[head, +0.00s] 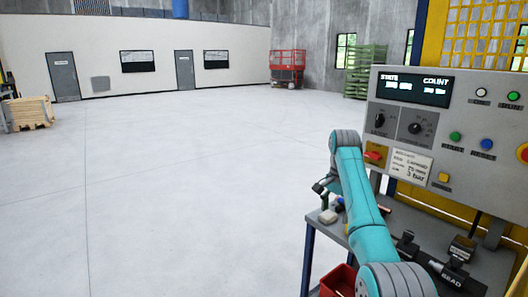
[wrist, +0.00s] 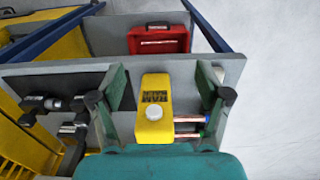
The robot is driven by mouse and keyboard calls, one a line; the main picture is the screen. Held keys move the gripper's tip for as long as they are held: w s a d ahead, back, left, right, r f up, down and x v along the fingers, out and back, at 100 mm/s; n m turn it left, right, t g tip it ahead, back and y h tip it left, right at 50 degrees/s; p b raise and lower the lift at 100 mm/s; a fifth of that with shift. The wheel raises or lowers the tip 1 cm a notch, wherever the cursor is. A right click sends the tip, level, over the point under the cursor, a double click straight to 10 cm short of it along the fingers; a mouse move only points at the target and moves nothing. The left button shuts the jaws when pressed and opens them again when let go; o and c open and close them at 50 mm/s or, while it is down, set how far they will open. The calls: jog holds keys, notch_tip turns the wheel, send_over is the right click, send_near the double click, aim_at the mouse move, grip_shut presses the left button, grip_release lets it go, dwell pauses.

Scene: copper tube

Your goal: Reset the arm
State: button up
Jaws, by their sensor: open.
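My gripper (wrist: 160,92) is open in the wrist view, its two green fingers spread wide apart. A yellow block (wrist: 153,125) with dark lettering and a pale round button shows between the fingers. I cannot tell how far below them it is. Two short copper tubes (wrist: 187,119) lie beside it on the right, with a green and a blue mark near their ends. My teal arm reaches over the bench in the head view, where the fingers are not clearly seen.
The grey bench (head: 378,240) stands below a control panel (head: 447,120) with knobs and coloured buttons. A red bin (wrist: 158,40) sits beyond the bench edge, lower down. Dark fittings (wrist: 55,105) are at the left in the wrist view. Open floor (head: 180,190) lies left of the bench.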

jog(key=s+a+f+n+t, duration=0.1)
jog(key=s+f+t, duration=0.15)
jog(key=f, duration=1.35)
jog(key=s+f+n+t, duration=0.1)
jog(key=s+f+n, duration=0.15)
jog(key=f, duration=1.25)
jog(key=s+a+f+n+t, duration=0.15)
jog(key=s+f+t, duration=0.25)
jog(key=s+f, duration=1.35)
jog(key=s+r+n+t, duration=0.1)
jog(key=s+r+t, duration=0.15)
jog(key=s, duration=1.15)
jog(key=s+r+n+t, duration=0.1)
jog(key=s+r+n, duration=0.15)
jog(key=s, duration=1.05)
jog(key=s+r+n+t, duration=0.1)
jog(key=s+r+t, duration=0.1)
jog(key=s+r, duration=0.7)
jog(key=s+a+r+n+t, duration=0.1)
jog(key=s+r, duration=0.8)
jog(key=r, duration=0.7)
jog(key=shift+s+t, duration=0.25)
jog(key=shift+t, duration=0.15)
